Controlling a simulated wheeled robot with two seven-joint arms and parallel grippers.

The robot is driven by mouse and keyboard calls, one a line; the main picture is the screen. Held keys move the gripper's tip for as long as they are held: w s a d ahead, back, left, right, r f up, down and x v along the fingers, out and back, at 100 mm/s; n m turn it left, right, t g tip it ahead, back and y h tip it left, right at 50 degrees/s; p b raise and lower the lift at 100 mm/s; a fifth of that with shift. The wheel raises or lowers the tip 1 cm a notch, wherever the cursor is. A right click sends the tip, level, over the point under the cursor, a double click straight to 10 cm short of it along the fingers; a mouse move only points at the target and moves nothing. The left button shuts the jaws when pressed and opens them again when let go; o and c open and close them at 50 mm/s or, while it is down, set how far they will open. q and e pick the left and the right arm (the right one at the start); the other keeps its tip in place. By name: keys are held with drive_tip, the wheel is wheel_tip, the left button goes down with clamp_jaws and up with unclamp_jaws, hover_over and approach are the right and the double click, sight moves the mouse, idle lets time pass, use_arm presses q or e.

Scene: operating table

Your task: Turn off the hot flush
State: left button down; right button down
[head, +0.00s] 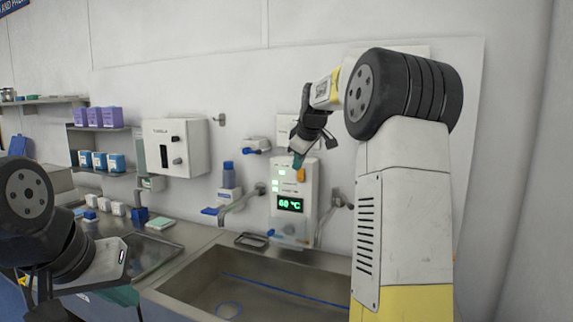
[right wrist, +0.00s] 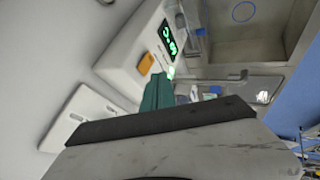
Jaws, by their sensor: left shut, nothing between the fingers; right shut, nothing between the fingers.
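A white wall control unit (head: 312,213) hangs above the sink, with a lit green display (head: 290,204) reading what looks like 60 °C. Small green lit marks (head: 282,171) sit at its upper left, and an orange switch (head: 301,175) at its upper right. In the right wrist view the orange switch (right wrist: 146,63) and the display (right wrist: 168,38) also show. My right gripper (head: 298,161) is shut and empty, its teal tips just above and left of the switch; I cannot tell whether they touch the unit. My left gripper (head: 122,296) is shut and empty at the lower left, over the counter.
A steel sink (head: 260,272) lies below the unit, with taps (head: 242,200) on either side. A white dispenser box (head: 175,146) hangs further left. Shelves (head: 104,128) with blue and purple boxes are at the left. A blue-capped bottle (head: 229,174) stands left of the unit.

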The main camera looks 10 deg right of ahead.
drive_tip(key=w+d+r+v, duration=0.1)
drive_tip(key=v, duration=0.9)
